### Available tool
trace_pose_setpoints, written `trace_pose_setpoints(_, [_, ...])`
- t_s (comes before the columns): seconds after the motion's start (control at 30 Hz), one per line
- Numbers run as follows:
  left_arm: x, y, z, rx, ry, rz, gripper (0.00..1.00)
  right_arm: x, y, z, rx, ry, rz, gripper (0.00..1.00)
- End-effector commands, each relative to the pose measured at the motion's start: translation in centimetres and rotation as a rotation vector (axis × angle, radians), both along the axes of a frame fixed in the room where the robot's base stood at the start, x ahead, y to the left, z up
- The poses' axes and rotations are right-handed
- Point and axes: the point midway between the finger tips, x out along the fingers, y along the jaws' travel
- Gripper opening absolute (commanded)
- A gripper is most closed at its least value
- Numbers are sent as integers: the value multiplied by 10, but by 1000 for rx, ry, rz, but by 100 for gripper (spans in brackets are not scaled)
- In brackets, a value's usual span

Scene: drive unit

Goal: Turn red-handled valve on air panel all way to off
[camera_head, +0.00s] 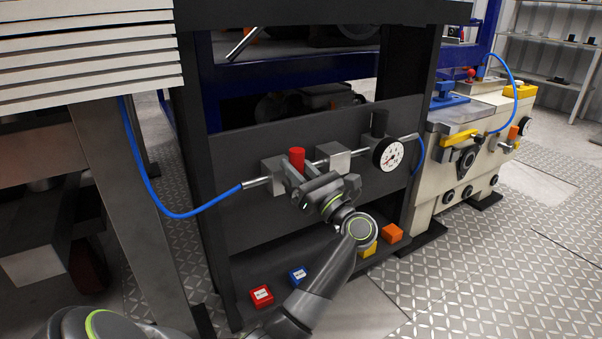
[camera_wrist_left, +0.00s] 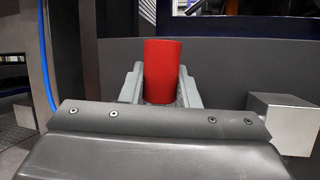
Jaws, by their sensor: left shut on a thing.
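The red valve handle (camera_head: 297,157) stands upright on the air panel (camera_head: 240,215), at the left part of the pipe run. It also shows in the left wrist view (camera_wrist_left: 162,70), upright between the two fingers. My left gripper (camera_head: 295,172) comes from the front and is shut on the red handle; its fingers (camera_wrist_left: 160,88) flank the handle on both sides. The valve body behind the fingers is mostly hidden. My right gripper is not in view.
A pressure gauge (camera_head: 388,154) and a metal block (camera_head: 333,155) sit right of the handle. A blue hose (camera_head: 190,214) joins at the left. Red (camera_head: 262,296), blue (camera_head: 298,275), yellow (camera_head: 367,250) and orange (camera_head: 392,232) blocks lie on the shelf below.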

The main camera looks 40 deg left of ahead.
Motion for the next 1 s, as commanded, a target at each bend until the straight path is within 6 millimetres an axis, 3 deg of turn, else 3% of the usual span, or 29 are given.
trace_pose_setpoints(0.67, [-4, 2, -2, -28, -56, 3, 0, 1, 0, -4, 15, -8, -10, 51])
trace_pose_setpoints(0.7, [-4, 2, -2, -28, -56, 3, 31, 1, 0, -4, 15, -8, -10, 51])
trace_pose_setpoints(0.87, [-4, 2, -1, -26, -56, 2, 50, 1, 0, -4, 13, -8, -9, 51])
trace_pose_setpoints(1.0, [-4, 1, -1, -25, -56, 2, 50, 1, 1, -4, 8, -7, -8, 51])
